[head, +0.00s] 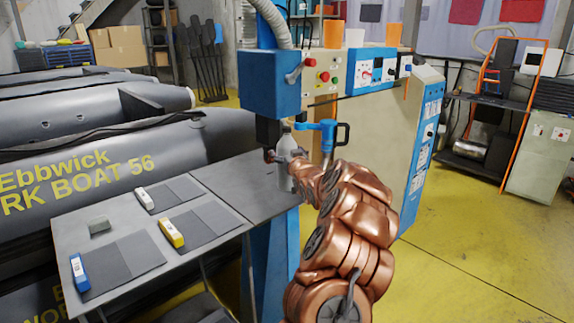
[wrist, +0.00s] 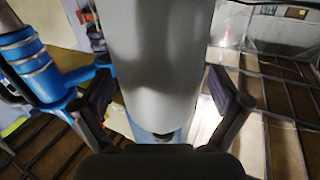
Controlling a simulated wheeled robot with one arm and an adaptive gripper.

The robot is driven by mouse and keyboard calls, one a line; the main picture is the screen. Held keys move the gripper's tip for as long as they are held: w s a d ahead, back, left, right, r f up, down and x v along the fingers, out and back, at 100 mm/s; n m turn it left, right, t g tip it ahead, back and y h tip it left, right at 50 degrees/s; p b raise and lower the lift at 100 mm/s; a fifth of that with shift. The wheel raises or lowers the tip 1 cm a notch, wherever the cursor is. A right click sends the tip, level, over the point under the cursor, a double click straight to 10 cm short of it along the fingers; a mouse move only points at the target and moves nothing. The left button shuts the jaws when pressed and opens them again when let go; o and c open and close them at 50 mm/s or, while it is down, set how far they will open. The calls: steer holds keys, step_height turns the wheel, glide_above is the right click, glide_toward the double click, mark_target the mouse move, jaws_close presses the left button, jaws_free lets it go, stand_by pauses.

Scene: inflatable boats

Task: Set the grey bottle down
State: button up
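The grey bottle (head: 285,178) is upright in the head view, over the back right part of the grey worktable (head: 240,187), below the blue machine head. My gripper (head: 284,157) reaches it from the right, with a finger on each side of its body. I cannot tell whether the bottle's base touches the surface.
A blue clamp-like part (head: 328,137) stands close to the right of the bottle. The blue machine head (head: 269,84) hangs just above. White (head: 145,198), yellow (head: 171,232) and blue (head: 80,272) handled items and a grey block (head: 98,225) lie on the table's left part. Inflatable boats (head: 120,160) lie behind.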

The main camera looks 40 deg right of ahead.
steer(key=c, duration=1.2)
